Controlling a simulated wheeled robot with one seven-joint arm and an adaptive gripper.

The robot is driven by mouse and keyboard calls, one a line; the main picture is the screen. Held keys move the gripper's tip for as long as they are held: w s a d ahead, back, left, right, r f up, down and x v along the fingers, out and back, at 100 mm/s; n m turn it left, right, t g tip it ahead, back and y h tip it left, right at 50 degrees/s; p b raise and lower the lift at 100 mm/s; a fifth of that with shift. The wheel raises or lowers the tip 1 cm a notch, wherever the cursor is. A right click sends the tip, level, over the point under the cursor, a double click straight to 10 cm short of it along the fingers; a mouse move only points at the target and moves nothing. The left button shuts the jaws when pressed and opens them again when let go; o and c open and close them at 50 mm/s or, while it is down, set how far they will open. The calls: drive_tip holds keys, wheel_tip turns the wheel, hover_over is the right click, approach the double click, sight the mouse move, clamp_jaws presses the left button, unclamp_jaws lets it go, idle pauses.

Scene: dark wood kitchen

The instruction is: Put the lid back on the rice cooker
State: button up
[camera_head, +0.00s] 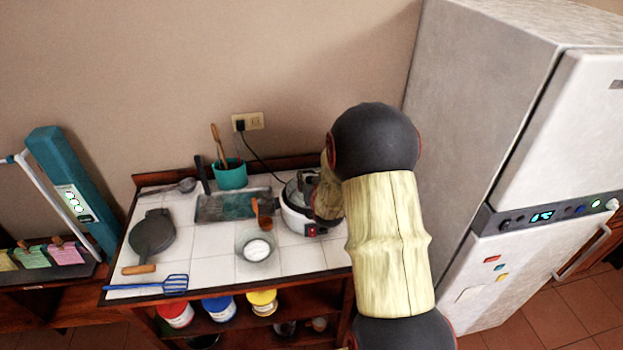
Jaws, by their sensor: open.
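The rice cooker (299,223), white with a dark band, stands at the right of the white-tiled table, largely behind my arm. My gripper (307,183) is at the cooker's top; its fingers are small and partly hidden by my arm. It is open, and I see nothing clearly held. Something greyish and glassy shows at the cooker's top beside the gripper, but I cannot tell whether it is the lid or the inner pot. A round clear glass item (246,257) with a white middle sits front left of the cooker; I cannot tell whether it is a lid or a bowl.
A dark tray (215,207) with a brown ladle (264,221), a teal pot (230,177), a round dark pan (152,235) and a blue spatula (172,284) are on the table. A cord runs from the wall socket (254,121) towards the cooker. A fridge (490,120) stands right.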

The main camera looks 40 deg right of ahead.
drive_tip(key=shift+r+p, duration=0.7)
drive_tip(key=v, duration=1.2)
drive_tip(key=s+a+r+n+g+y, duration=0.1)
drive_tip(key=a+r+n+y, duration=0.1)
drive_tip(key=a+r, duration=0.5)
drive_tip(key=s+a+r+n+g+y, duration=0.1)
drive_tip(key=s+a+r+y, duration=0.15)
drive_tip(key=a, duration=0.85)
drive_tip(key=s+a+r+n+g+y, duration=0.1)
drive_tip(key=s+a+r+g, duration=0.1)
drive_tip(key=s+a, duration=0.4)
drive_tip(key=s+a+r+n+g+y, duration=0.1)
drive_tip(key=s+a+r+n, duration=0.1)
drive_tip(key=s+a, duration=0.4)
drive_tip(key=s+r, duration=0.1)
drive_tip(key=s, duration=0.3)
drive_tip(key=shift+s+a+g+y, duration=0.2)
drive_tip(key=shift+s+g+y, duration=0.15)
drive_tip(key=shift+g, duration=0.05)
wheel_tip(320, 180, down, 8)
drive_tip(key=b, duration=0.7)
